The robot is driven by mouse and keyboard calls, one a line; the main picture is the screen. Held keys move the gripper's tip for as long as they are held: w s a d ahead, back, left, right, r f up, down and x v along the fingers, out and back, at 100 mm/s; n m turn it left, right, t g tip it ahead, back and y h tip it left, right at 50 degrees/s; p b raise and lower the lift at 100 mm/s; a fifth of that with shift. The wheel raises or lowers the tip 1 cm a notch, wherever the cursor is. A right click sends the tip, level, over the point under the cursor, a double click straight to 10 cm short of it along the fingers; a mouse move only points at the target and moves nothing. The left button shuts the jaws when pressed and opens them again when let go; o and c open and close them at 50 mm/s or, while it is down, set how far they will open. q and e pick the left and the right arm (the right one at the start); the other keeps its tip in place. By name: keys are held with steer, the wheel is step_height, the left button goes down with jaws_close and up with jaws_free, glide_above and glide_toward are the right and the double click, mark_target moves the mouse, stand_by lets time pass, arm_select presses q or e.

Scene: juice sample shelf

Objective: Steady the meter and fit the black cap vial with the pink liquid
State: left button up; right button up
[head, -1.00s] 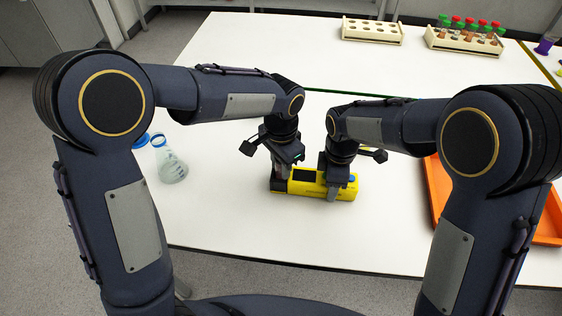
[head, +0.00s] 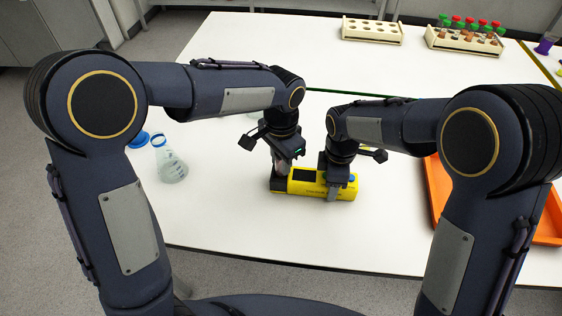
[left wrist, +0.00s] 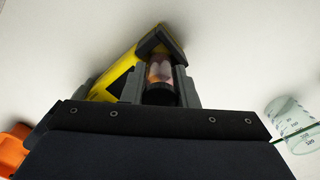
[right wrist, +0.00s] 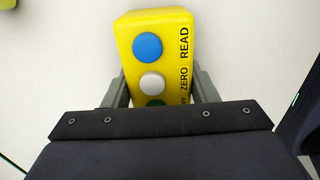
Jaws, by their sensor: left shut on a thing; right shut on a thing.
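The yellow meter (head: 312,190) lies on the white table, with a dark screen and a black left end. My right gripper (head: 338,188) is shut across its right part; the right wrist view shows the meter (right wrist: 160,50) between the fingers (right wrist: 162,90), with blue, white and green buttons. My left gripper (head: 282,168) is at the black end. In the left wrist view its fingers (left wrist: 160,80) are shut on the black cap vial (left wrist: 160,72), with pinkish contents and the cap toward the camera. The vial's far end is at the meter's black end (left wrist: 158,38); I cannot tell how deep it sits.
An orange tray (head: 436,190) is at the right. A pale rack (head: 372,31) and a rack with several capped vials (head: 463,42) are at the back.

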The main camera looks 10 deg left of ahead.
arm_select(q)
steer(key=o, duration=1.1)
steer(key=shift+c, duration=0.2)
steer(key=shift+r, duration=0.15)
step_height(320, 180, up, 12)
steer(key=shift+f, duration=0.1)
